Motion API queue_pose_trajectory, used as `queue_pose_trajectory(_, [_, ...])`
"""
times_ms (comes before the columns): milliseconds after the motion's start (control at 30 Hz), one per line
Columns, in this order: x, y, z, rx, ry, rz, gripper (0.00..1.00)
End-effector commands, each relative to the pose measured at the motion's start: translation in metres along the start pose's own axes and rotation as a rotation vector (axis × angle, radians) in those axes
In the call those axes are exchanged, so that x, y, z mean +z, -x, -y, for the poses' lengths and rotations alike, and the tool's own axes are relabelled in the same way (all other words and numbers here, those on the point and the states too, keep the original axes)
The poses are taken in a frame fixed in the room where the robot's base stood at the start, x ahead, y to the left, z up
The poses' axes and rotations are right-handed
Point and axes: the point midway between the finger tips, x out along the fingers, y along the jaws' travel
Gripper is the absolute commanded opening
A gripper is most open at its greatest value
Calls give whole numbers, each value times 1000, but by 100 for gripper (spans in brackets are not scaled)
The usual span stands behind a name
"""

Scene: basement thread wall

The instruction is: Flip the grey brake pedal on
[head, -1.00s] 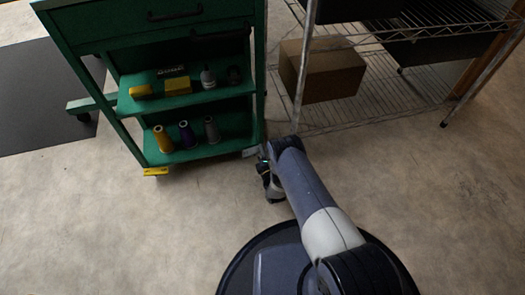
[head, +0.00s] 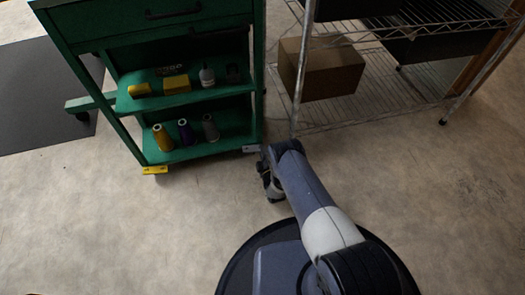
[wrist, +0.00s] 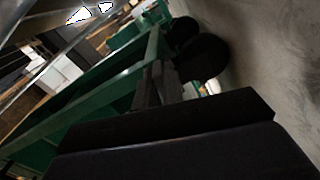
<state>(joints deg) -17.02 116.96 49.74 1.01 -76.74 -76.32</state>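The grey brake pedal (head: 251,149) is a small flat tab at the lower right front corner of the green cart (head: 204,154). My gripper (head: 263,165) is low by that corner, just right of and below the pedal in the head view. I cannot tell whether they touch. In the wrist view the dark fingers (wrist: 160,85) look close together with nothing seen between them, pointing along the cart's green frame. The pedal is not clearly seen there.
A yellow pedal (head: 155,170) is at the cart's lower left corner. Thread spools (head: 185,133) stand on its lower shelf. A wire rack (head: 400,98) with a cardboard box (head: 322,68) is at the right. Black caster wheels (wrist: 205,57) show in the wrist view. Front floor is clear.

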Motion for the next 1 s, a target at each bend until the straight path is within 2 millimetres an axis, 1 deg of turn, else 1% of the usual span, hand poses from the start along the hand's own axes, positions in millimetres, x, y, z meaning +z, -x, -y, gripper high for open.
queue_pose_trajectory(33, [0, 0, 1, -3, -1, 1, 12])
queue_pose_trajectory(267, [0, 0, 1, -2, 0, 0, 31])
queue_pose_trajectory(467, [0, 0, 0, -1, 1, 0, 31])
queue_pose_trajectory(567, [0, 4, 0, -2, 1, 0, 31])
queue_pose_trajectory(667, [0, 15, -1, -4, 1, 1, 31])
queue_pose_trajectory(1000, [0, 79, 2, -5, 1, 1, 31])
